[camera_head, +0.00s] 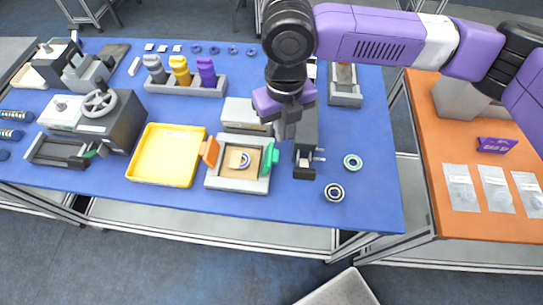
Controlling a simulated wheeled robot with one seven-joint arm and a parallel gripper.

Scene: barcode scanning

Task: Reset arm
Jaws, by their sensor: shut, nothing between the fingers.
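My purple and black arm reaches in from the upper right. My gripper (284,131) points down over the right part of the blue table (375,190), above a dark device. Its fingers look close together with nothing seen between them. The fingertips are small and partly lost against the device behind them. The gripper seems raised above the table, but its exact height is hard to tell.
A grey fixture (225,183) with orange and green clamps holds a ring. A yellow tray (152,178) lies left of it. Two rings (353,162) (334,192) lie at the right.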

